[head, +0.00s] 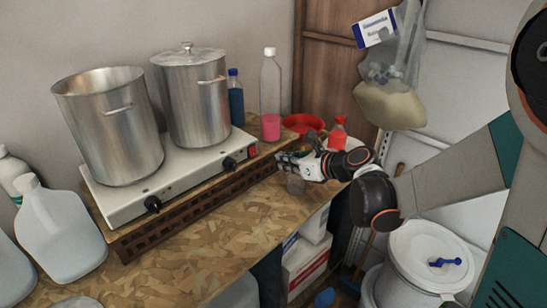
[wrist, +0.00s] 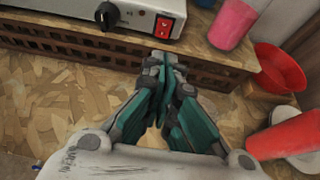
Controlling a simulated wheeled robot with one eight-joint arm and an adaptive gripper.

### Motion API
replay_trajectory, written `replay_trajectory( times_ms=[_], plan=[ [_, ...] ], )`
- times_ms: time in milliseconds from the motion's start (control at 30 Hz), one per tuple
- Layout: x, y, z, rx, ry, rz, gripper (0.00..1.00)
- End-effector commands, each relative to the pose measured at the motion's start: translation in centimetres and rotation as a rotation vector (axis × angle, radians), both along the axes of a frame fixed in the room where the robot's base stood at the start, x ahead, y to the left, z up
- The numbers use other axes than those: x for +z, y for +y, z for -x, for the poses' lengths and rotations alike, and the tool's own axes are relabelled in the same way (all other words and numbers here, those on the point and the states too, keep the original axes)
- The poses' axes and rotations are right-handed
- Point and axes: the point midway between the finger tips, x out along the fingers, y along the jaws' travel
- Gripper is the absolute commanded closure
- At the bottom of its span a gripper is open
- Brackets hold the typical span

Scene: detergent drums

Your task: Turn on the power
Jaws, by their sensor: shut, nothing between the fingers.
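A white hot plate (head: 190,172) with two burners stands on a wooden rack on the bench. Its red rocker power switch (head: 253,152) is at the right end of the front panel. In the wrist view the red switch (wrist: 165,27) shows at the top centre, beside a black knob (wrist: 106,15). I cannot tell which way the switch is set. My gripper (head: 284,160) is right of the switch in the head view. In the wrist view my gripper (wrist: 163,62) is shut and empty, its tips just below the switch and apparently apart from it.
Two steel pots (head: 112,130) (head: 196,100) stand on the hot plate. A pink-filled bottle (head: 270,95), a red bowl (head: 304,123) and a red bottle (head: 338,133) are near my gripper. Clear jugs (head: 62,228) stand at left. The bench front (head: 190,245) is mostly clear.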

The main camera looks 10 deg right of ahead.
Motion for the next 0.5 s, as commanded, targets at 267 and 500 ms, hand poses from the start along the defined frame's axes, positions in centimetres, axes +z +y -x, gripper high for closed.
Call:
replay_trajectory(
  times_ms=[267,500],
  plan=[
    [1.1,-1.5,1.9,-0.001,0.0,0.0,1.0],
    [1.1,-1.5,2.0,-0.001,-0.001,0.001,1.0]
  ],
)
